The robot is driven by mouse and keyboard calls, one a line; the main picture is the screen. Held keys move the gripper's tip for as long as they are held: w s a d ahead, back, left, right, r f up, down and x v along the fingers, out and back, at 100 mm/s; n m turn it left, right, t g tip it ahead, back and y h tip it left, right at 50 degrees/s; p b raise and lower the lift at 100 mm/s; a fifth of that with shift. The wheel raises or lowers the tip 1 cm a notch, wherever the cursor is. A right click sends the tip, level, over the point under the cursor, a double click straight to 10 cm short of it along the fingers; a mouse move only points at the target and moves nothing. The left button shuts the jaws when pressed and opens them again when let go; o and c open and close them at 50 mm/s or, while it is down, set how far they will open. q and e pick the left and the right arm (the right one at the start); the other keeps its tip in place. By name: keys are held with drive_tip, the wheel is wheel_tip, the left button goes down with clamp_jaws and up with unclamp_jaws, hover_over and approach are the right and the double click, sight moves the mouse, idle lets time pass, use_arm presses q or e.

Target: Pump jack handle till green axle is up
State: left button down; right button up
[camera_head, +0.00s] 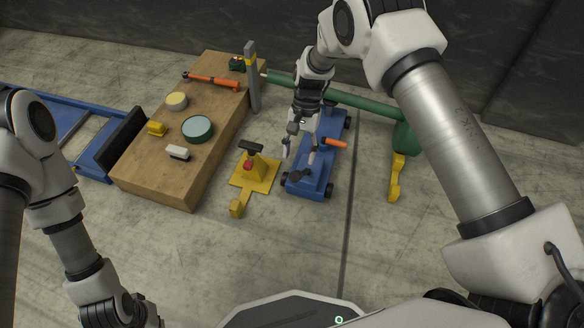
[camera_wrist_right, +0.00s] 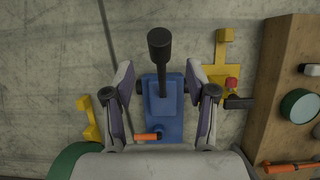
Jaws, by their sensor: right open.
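The blue jack (camera_head: 318,168) stands on the floor on small black wheels; it also shows in the right wrist view (camera_wrist_right: 171,125). Its black handle (camera_wrist_right: 160,62) rises from the body between the fingers of my right gripper (camera_wrist_right: 160,82), with gaps on both sides. In the head view the right gripper (camera_head: 298,152) is open over the jack, partly covering it. An orange lever (camera_head: 336,143) sticks out of the jack's side. The green axle (camera_head: 350,100) is a long tube behind the jack, ending in a wide green part.
A yellow stand with a red knob (camera_head: 255,170) is left of the jack. A wooden bench (camera_head: 150,178) with tins and tools is further left. A yellow piece (camera_head: 396,178) stands on the right under the green part. Front floor is clear.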

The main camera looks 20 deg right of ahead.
sight(296, 176)
drive_tip(key=b+x, duration=0.3)
drive_tip(key=x, duration=0.4)
drive_tip(key=shift+s+a+f, duration=0.1)
drive_tip(key=shift+s+f, duration=0.05)
drive_tip(key=shift+f, duration=0.15)
clamp_jaws()
